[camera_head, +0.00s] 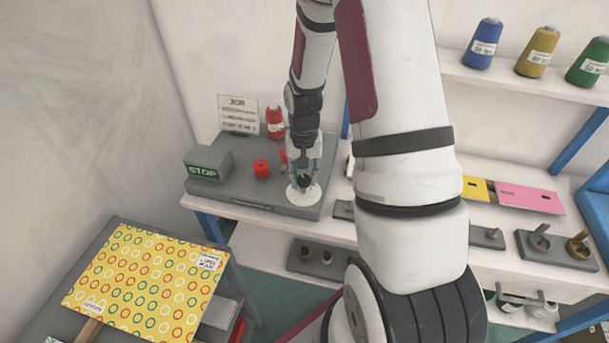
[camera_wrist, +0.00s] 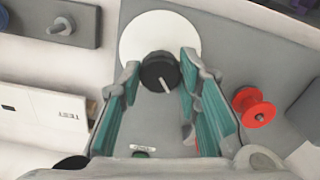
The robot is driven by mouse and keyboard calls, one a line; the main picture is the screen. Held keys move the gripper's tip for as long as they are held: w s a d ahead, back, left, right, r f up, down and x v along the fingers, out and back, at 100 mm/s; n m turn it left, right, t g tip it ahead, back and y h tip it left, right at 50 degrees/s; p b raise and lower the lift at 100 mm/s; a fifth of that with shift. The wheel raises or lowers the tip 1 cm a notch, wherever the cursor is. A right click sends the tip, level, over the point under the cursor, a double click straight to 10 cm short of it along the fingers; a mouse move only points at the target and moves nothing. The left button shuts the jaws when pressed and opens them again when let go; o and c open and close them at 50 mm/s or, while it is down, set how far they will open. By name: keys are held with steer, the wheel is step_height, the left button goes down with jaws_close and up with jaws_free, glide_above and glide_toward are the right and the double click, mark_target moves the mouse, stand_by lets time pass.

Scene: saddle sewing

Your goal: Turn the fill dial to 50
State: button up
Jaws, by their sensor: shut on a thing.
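The fill dial is a black knob (camera_wrist: 160,72) with a white pointer line, on a round white plate (camera_wrist: 148,30). In the wrist view the pointer slants toward the lower right. No scale numbers are readable. My gripper (camera_wrist: 160,75) has its teal-padded fingers on both sides of the knob, closed on it. In the head view my gripper (camera_head: 304,176) points down over the white plate (camera_head: 303,194) at the front right of the grey machine base (camera_head: 222,192), and the knob is mostly hidden between the fingers.
A green STOP display (camera_head: 203,170) stands on the base's left. A red spool (camera_head: 261,169) sits close by, also right of my fingers in the wrist view (camera_wrist: 254,107). A JOB sign (camera_head: 238,115) and red thread cone (camera_head: 275,122) stand behind. Thread cones line the upper shelf (camera_head: 510,82).

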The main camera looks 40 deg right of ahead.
mark_target(304, 178)
steer(key=shift+w, duration=0.1)
steer(key=o, duration=1.1)
steer(key=shift+o, duration=0.2)
steer(key=shift+r, duration=0.1)
step_height(304, 178, up, 12)
steer(key=s+a+r+n+t, duration=0.1)
steer(key=s+a+r+n, duration=0.1)
steer(key=a+r, duration=0.35)
steer(key=s+a+r+n+t, duration=0.2)
steer(key=s+a+r, duration=0.1)
steer(key=r, duration=0.5)
steer(key=s+a+r+n+t, duration=0.2)
steer(key=s+a+r, duration=0.4)
steer(key=s, duration=0.5)
steer(key=shift+a+r+n+t+b, duration=0.15)
steer(key=shift+a+n+t+b, duration=0.2)
steer(key=shift+a+n, duration=0.55)
